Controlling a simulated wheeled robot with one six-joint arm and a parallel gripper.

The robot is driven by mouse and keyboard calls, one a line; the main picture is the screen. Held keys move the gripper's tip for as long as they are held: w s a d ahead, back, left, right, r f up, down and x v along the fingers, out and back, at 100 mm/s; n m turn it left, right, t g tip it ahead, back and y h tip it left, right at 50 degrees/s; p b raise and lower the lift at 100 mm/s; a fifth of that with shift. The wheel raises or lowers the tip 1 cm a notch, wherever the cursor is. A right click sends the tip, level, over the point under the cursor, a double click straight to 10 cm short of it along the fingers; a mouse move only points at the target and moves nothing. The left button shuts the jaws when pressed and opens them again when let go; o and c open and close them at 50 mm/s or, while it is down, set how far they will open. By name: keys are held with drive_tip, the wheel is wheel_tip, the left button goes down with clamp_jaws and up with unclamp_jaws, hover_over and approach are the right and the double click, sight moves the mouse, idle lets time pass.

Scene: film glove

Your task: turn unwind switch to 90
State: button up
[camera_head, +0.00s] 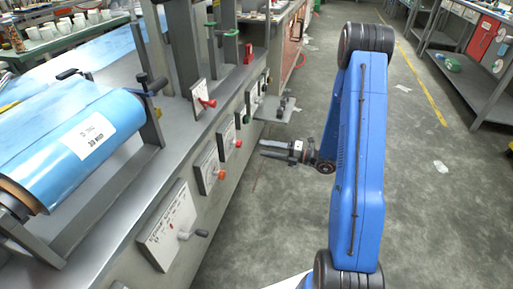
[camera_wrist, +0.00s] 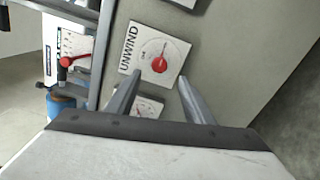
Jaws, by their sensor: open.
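The unwind switch is a round red knob (camera_wrist: 160,64) on a white square UNWIND panel (camera_wrist: 143,38) in the wrist view, with the label turned sideways. A thin pointer line runs from the knob towards the panel's top edge; the dial marks are too small to read. My gripper (camera_wrist: 158,76) is open, its two fingers apart on either side of the knob in the picture, with nothing held. I cannot tell the depth left to the knob. In the head view my gripper (camera_head: 263,149) points left at the machine front, apart from a red knob (camera_head: 238,143).
A red-handled lever (camera_wrist: 74,60) stands at upper left. In the head view, a panel with a crank handle (camera_head: 172,228) and a blue film roll (camera_head: 75,135) are nearer. The floor (camera_head: 420,190) at right is mostly clear.

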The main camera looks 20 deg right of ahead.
drive_tip(key=shift+v, duration=2.7)
drive_tip(key=s+a+r+n+g+h, duration=0.2)
drive_tip(key=s+a+r+n+g, duration=0.45)
drive_tip(key=s+n, duration=0.3)
drive_tip(key=s+a+r+n+g+h, duration=0.1)
drive_tip(key=s+a+r+n+g, duration=0.4)
drive_tip(key=s+a+r+n, duration=0.45)
drive_tip(key=s+d+r+n+t+h, duration=0.2)
drive_tip(key=s+d+r+n+h, duration=0.2)
drive_tip(key=s+n, duration=0.3)
drive_tip(key=s+d+r+n+t+h, duration=0.3)
drive_tip(key=s+n+h, duration=0.4)
drive_tip(key=n, duration=0.7)
drive_tip(key=shift+s+d+r+n+t+h, duration=0.15)
drive_tip(key=shift+d+r+n+t+h, duration=0.25)
drive_tip(key=shift+d, duration=0.3)
drive_tip(key=shift+r, duration=0.1)
